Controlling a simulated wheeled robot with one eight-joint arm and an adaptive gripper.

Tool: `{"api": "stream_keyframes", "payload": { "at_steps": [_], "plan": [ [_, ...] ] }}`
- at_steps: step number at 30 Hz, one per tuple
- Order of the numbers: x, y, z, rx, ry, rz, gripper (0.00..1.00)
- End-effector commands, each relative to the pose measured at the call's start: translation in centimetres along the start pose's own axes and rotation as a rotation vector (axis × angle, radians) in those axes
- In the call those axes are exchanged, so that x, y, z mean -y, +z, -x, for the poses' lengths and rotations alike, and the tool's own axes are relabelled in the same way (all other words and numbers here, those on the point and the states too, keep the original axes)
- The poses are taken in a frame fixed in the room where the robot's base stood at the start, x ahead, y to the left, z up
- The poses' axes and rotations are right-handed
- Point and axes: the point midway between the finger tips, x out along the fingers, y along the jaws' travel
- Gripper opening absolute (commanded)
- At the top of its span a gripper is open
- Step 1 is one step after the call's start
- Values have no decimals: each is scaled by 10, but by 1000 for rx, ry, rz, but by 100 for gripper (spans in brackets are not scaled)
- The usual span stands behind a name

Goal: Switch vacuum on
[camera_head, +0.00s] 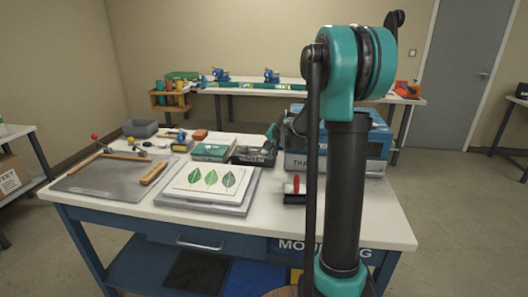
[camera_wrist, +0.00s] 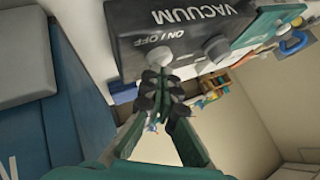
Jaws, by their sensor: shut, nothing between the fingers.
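The vacuum unit is a dark grey box (camera_wrist: 180,22) with white "VACUUM" and "ON / OFF" lettering in the wrist view. A pale round button (camera_wrist: 161,55) sits below the "ON / OFF" label, with a dark round knob (camera_wrist: 216,47) to its right. My gripper (camera_wrist: 162,80) is shut and empty, its fingertips right at the pale button in the picture; I cannot tell whether they touch it. In the head view the vacuum box (camera_head: 250,158) stands on the worktable, and my gripper (camera_head: 272,135) is beside its upper right, partly hidden by my arm.
The worktable (camera_head: 400,225) carries a blue machine (camera_head: 376,148) right of the vacuum box, a leaf print (camera_head: 211,180), a red-handled roller (camera_head: 294,186), and a grey mat (camera_head: 105,180) with tools. A second bench (camera_head: 240,90) stands behind.

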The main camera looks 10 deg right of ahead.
Motion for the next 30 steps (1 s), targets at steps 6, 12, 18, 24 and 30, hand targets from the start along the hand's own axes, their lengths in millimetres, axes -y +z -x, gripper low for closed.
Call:
{"api": "stream_keyframes", "payload": {
  "at_steps": [6, 12, 18, 24, 30],
  "plan": [
    [0, 0, 0, 0, 0, 0, 0],
    [0, 0, -1, 0, 0, 0, 0],
    [2, -2, 3, 0, 0, 0, 0],
    [5, -5, 7, 0, 0, 0, 0],
    [5, -5, 7, 0, 0, 0, 0]
  ]
}}
